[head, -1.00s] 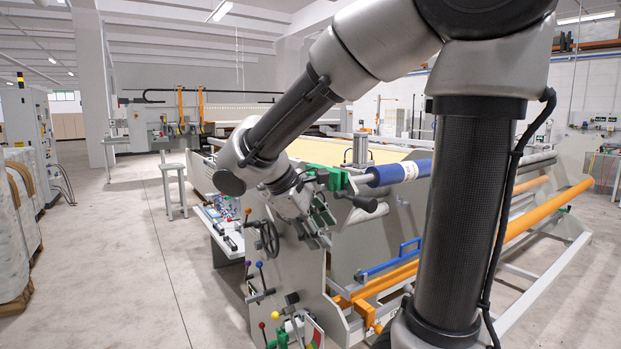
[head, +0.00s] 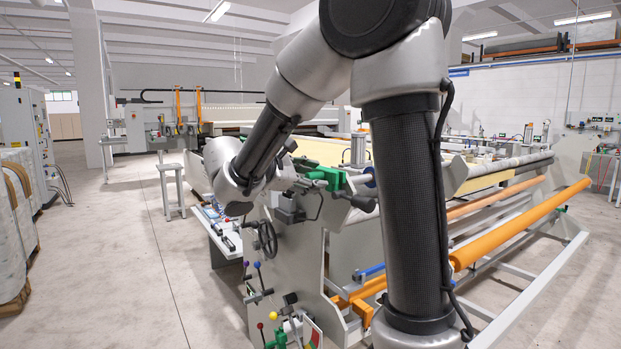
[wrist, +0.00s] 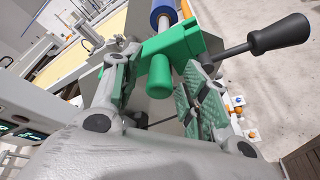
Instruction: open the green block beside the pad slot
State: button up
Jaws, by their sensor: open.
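The green block (head: 328,178) sits on top of the grey end frame of the gantry, at the end of the blue roll. In the wrist view the green block (wrist: 190,40) has a green rounded knob (wrist: 160,77) hanging from it and a black-handled lever (wrist: 280,35) beside it. My gripper (wrist: 158,82) is open, with one finger on each side of the knob. I cannot tell whether either finger touches it. In the head view my gripper (head: 297,172) is at the block's left side, partly hidden by my wrist. I cannot make out the pad slot.
A handwheel (head: 265,238) and several coloured-knob levers are on the end frame below. The blue roll (wrist: 165,12) runs away behind the block. Orange bars (head: 520,222) run along the gantry's right side. Open floor (head: 130,260) lies to the left.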

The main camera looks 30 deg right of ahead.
grip_shut()
